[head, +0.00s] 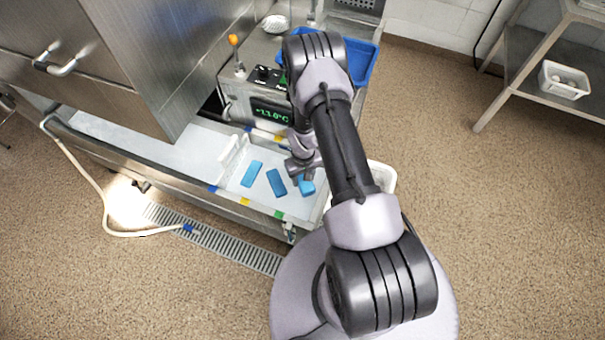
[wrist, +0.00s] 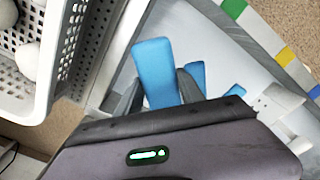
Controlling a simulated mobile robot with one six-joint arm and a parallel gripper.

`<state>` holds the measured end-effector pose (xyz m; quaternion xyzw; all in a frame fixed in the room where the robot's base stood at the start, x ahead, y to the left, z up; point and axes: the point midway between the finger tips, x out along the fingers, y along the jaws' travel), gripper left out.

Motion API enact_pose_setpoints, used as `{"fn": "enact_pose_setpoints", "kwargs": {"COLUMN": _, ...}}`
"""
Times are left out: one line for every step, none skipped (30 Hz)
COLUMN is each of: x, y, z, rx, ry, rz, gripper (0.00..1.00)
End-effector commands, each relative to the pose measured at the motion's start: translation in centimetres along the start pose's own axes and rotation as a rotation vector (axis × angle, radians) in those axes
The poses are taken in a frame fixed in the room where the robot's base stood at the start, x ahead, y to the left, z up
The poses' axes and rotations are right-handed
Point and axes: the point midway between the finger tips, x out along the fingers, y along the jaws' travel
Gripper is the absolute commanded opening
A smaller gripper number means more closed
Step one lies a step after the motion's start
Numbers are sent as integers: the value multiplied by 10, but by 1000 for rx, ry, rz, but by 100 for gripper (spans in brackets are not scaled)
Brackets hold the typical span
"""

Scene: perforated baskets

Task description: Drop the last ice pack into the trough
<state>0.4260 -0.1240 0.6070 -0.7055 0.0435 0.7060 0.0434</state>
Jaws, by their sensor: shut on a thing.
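My gripper (head: 301,172) is over the right-hand part of the trough (head: 262,207), pointing down. In the wrist view its fingers (wrist: 158,84) are shut on a blue ice pack (wrist: 157,65), which stands out beyond the fingertips. The held ice pack also shows in the head view (head: 306,186), partly hidden by my gripper. I cannot tell its exact height above the trough floor. Two more blue ice packs, a left one (head: 251,173) and a middle one (head: 276,183), lie apart on the pale trough floor.
A white perforated basket (wrist: 50,72) with white round things stands beside the trough's end, mostly behind my arm in the head view. A white divider (head: 234,158) crosses the trough. A control box (head: 262,108) stands behind it, and a steel hood (head: 135,60) is at left.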

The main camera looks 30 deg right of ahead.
Motion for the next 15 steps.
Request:
{"fn": "enact_pose_setpoints", "kwargs": {"x": 13, "y": 0, "z": 0, "rx": 0, "ry": 0, "rz": 0, "gripper": 0}}
{"fn": "enact_pose_setpoints", "kwargs": {"x": 18, "y": 0, "z": 0, "rx": 0, "ry": 0, "rz": 0, "gripper": 0}}
{"fn": "enact_pose_setpoints", "kwargs": {"x": 25, "y": 0, "z": 0, "rx": 0, "ry": 0, "rz": 0, "gripper": 0}}
{"fn": "enact_pose_setpoints", "kwargs": {"x": 30, "y": 0, "z": 0, "rx": 0, "ry": 0, "rz": 0, "gripper": 0}}
{"fn": "enact_pose_setpoints", "kwargs": {"x": 35, "y": 0, "z": 0, "rx": 0, "ry": 0, "rz": 0, "gripper": 0}}
{"fn": "enact_pose_setpoints", "kwargs": {"x": 42, "y": 0, "z": 0, "rx": 0, "ry": 0, "rz": 0, "gripper": 0}}
{"fn": "enact_pose_setpoints", "kwargs": {"x": 47, "y": 0, "z": 0, "rx": 0, "ry": 0, "rz": 0, "gripper": 0}}
{"fn": "enact_pose_setpoints", "kwargs": {"x": 51, "y": 0, "z": 0, "rx": 0, "ry": 0, "rz": 0, "gripper": 0}}
{"fn": "enact_pose_setpoints", "kwargs": {"x": 58, "y": 0, "z": 0, "rx": 0, "ry": 0, "rz": 0, "gripper": 0}}
{"fn": "enact_pose_setpoints", "kwargs": {"x": 62, "y": 0, "z": 0, "rx": 0, "ry": 0, "rz": 0, "gripper": 0}}
{"fn": "enact_pose_setpoints", "kwargs": {"x": 65, "y": 0, "z": 0, "rx": 0, "ry": 1, "rz": 0, "gripper": 0}}
{"fn": "enact_pose_setpoints", "kwargs": {"x": 70, "y": 0, "z": 0, "rx": 0, "ry": 1, "rz": 0, "gripper": 0}}
{"fn": "enact_pose_setpoints", "kwargs": {"x": 72, "y": 0, "z": -1, "rx": 0, "ry": 1, "rz": 0, "gripper": 0}}
{"fn": "enact_pose_setpoints", "kwargs": {"x": 75, "y": 0, "z": -1, "rx": 0, "ry": 1, "rz": 0, "gripper": 0}}
{"fn": "enact_pose_setpoints", "kwargs": {"x": 77, "y": 0, "z": -1, "rx": 0, "ry": 1, "rz": 0, "gripper": 0}}
